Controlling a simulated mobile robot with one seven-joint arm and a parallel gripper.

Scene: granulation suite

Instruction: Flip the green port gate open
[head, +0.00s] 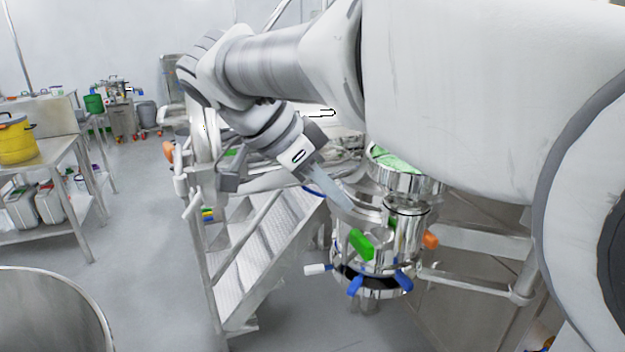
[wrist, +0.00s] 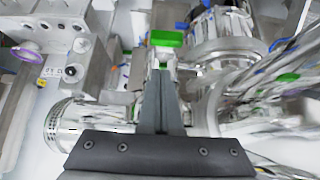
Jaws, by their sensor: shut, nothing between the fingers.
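A bright green block-like piece (head: 361,244), apparently the port gate's handle, sits on the front of a shiny steel cylindrical port (head: 405,232). My gripper (head: 347,206) reaches down from the upper left, its tips just above and left of the green piece. In the wrist view the shut, empty fingers (wrist: 161,72) point at a green piece (wrist: 166,38) just beyond the tips. I cannot tell whether they touch. How far the gate is turned cannot be made out.
Blue clamps (head: 355,285), a white lever (head: 317,269) and an orange knob (head: 430,240) surround the port. A steel bowl with green inside (head: 393,160) stands above it. Metal stairs (head: 268,250) lie to the left. My arm hides the upper right.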

